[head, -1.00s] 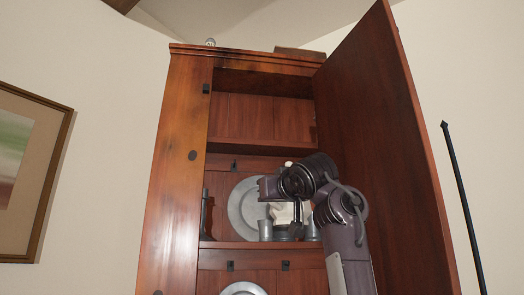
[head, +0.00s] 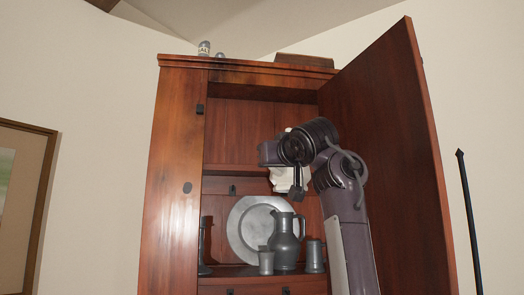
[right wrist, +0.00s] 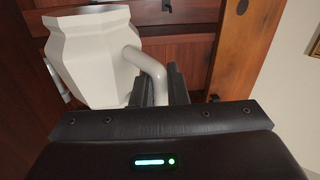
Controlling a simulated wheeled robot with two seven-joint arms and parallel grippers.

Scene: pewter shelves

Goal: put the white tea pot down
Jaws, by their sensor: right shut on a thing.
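The white tea pot (head: 287,180) hangs in my right gripper (head: 297,192), high in the open wooden cabinet (head: 172,185). It is in front of the plate shelf's upper part, above the pewter pieces, and partly hidden by my arm. In the right wrist view the pot (right wrist: 90,60) is pale and faceted, with a curved tube-like part running to the fingers. My right gripper (right wrist: 162,88) is shut on that part. My left gripper is not in view.
A pewter plate (head: 248,232), jug (head: 285,240) and cups (head: 266,262) (head: 315,257) crowd the lower shelf. The upper compartment (head: 255,130) looks empty. The open door (head: 385,150) stands close right of my arm. Small items (head: 204,48) sit on the cabinet top.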

